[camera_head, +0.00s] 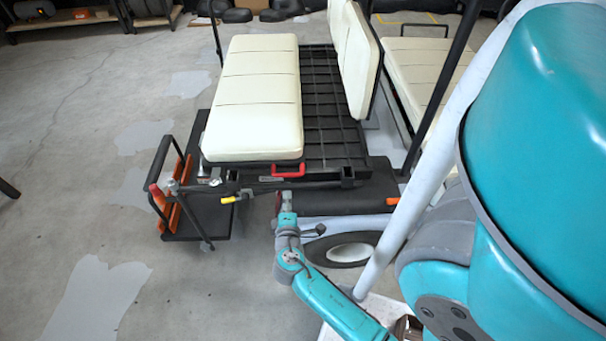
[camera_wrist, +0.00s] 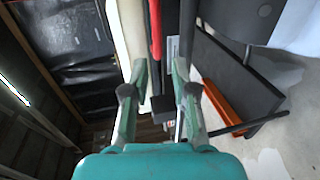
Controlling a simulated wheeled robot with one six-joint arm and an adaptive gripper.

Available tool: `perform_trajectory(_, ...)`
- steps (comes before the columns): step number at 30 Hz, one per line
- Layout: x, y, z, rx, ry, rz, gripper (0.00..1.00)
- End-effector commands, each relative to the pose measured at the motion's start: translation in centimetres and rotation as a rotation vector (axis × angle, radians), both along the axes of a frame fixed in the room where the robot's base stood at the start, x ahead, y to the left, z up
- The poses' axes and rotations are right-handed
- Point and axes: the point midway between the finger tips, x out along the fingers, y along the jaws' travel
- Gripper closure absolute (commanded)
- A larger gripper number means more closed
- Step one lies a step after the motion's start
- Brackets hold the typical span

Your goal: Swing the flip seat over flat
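The flip seat is a cream cushion (camera_head: 256,95) lying over the left part of a black gridded deck (camera_head: 330,105) at the cart's rear. A red handle (camera_head: 288,172) sits on its near edge. My gripper (camera_head: 287,194) is just below the handle in the head view. In the wrist view, my gripper (camera_wrist: 160,66) has its fingers apart, with the red handle (camera_wrist: 156,32) running between and beyond the tips. I see no finger closed on it. The cushion's pale edge (camera_wrist: 127,35) is left of the handle there.
A cream backrest (camera_head: 355,50) stands at the deck's right. A black footplate with orange strips (camera_head: 195,215) sticks out left, with a yellow-tipped lever (camera_head: 229,200) beside it. A dark bumper (camera_head: 345,194) is right of my gripper. The floor at left is open.

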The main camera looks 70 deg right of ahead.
Motion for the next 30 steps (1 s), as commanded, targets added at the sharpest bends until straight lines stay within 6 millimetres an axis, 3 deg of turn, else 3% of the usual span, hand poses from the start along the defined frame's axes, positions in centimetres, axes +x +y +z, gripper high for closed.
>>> perform_trajectory(8, 0.9, -2.4, -0.1, -0.017, 0.008, -0.016, 0.73)
perform_trajectory(21, 3.5, -8.8, -1.6, -0.015, 0.006, -0.015, 0.73)
perform_trajectory(30, 4.1, -10.2, -2.0, -0.015, 0.007, -0.013, 0.73)
